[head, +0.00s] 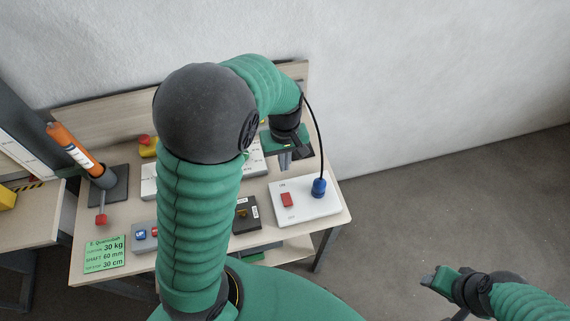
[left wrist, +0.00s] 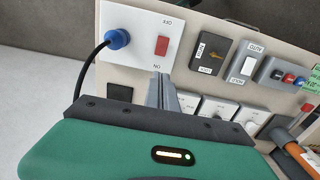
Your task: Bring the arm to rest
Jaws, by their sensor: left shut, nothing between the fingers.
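My left arm arches over the table in the head view, its green sleeve and dark elbow covering the table's middle. Its left gripper (head: 286,160) hangs above the table's back right part, apart from the white switch box. In the left wrist view the left gripper (left wrist: 161,92) shows its two grey fingers together, with nothing between them. My right gripper (head: 438,280) is at the lower right, off the table and over the floor; its fingers are too small to judge.
The table (head: 120,220) carries a white box (head: 305,207) with a red rocker and blue plug (head: 319,187), whose black cable rises beside my left gripper. Floor at right is clear.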

